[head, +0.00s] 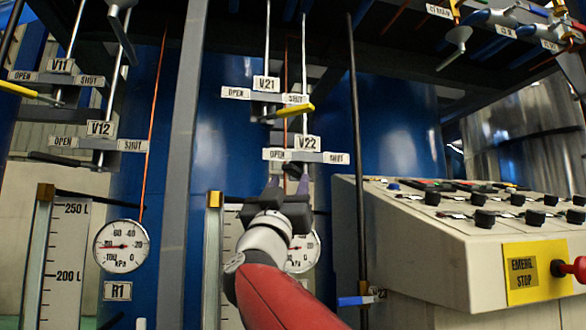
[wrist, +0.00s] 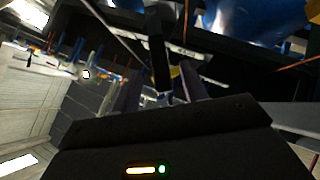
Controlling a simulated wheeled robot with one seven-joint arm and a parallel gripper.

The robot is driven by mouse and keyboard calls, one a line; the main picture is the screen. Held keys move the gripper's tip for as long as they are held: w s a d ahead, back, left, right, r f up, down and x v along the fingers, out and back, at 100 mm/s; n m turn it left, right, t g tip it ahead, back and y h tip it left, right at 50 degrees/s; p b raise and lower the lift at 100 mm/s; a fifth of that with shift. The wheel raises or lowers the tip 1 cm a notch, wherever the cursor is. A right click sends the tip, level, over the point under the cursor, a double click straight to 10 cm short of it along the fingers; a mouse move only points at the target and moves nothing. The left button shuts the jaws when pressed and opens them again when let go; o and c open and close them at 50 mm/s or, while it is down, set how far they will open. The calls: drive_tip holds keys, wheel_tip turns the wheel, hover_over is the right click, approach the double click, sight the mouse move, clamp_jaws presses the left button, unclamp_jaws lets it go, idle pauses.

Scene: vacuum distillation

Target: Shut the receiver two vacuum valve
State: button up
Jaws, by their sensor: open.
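The V22 valve plate (head: 308,157) has OPEN at its left end and SHUT at its right. Its black handle (head: 292,170) shows nearly end-on below the plate, left of its middle. My gripper (head: 289,184) is open just below that handle. In the wrist view the dark handle (wrist: 160,62) reaches down between the two fingers of my gripper (wrist: 162,92); I cannot tell whether they touch it. Above is the V21 valve plate (head: 266,94), its yellow handle (head: 290,112) pointing right, under SHUT. Neither plate says which is the vacuum valve.
The V11 yellow handle (head: 18,89) and V12 black handle (head: 55,159) are at left, past a grey post (head: 182,150). A dark vertical pipe (head: 355,130) stands right of V22. The control console (head: 400,235) with its red emergency stop (head: 570,268) fills the lower right.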

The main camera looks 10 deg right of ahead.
sight(293, 174)
drive_tip(key=p+x, duration=0.1)
drive_tip(key=x, duration=0.4)
clamp_jaws()
